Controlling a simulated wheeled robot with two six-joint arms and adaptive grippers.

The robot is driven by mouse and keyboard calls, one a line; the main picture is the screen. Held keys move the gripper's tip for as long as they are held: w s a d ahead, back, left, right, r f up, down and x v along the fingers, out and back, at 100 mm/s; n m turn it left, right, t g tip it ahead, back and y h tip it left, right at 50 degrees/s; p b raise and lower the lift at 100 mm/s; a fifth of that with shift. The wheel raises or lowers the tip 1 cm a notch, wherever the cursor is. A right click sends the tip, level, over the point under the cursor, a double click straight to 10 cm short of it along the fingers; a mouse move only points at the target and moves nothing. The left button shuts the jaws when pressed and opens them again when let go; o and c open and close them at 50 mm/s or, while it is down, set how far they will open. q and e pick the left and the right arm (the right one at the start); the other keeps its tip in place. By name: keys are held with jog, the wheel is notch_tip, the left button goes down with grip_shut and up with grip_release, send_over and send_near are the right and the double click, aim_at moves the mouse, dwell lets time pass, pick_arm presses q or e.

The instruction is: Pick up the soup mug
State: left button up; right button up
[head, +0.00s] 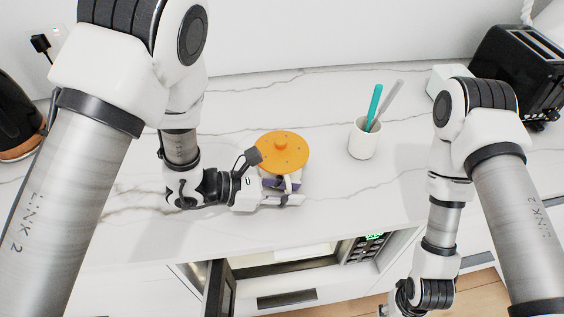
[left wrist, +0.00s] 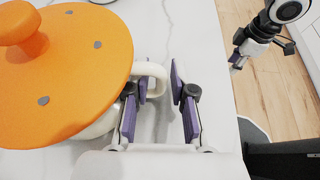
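The soup mug is white with a wide orange lid (head: 285,150) and a round knob. It stands on the marble counter. In the left wrist view the lid (left wrist: 75,75) hides most of the mug, and its white loop handle (left wrist: 158,72) sticks out to the right. My left gripper (head: 291,191) is at the mug's near side. In the left wrist view its purple-padded fingers (left wrist: 162,90) are spread. The left finger is at the handle loop; the right finger stands clear with a gap. My right gripper (left wrist: 240,58) hangs away from the counter, too small to read.
A white cup (head: 362,140) with a teal and a grey utensil stands right of the mug. A black toaster (head: 518,60) is at the back right and a dark kettle (head: 15,115) at the left. Below the counter edge is an open appliance (head: 290,262). Counter between mug and cup is clear.

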pick_arm(q)
jog(key=shift+s+a, duration=0.1)
grip_shut()
jog(key=shift+r, duration=0.15)
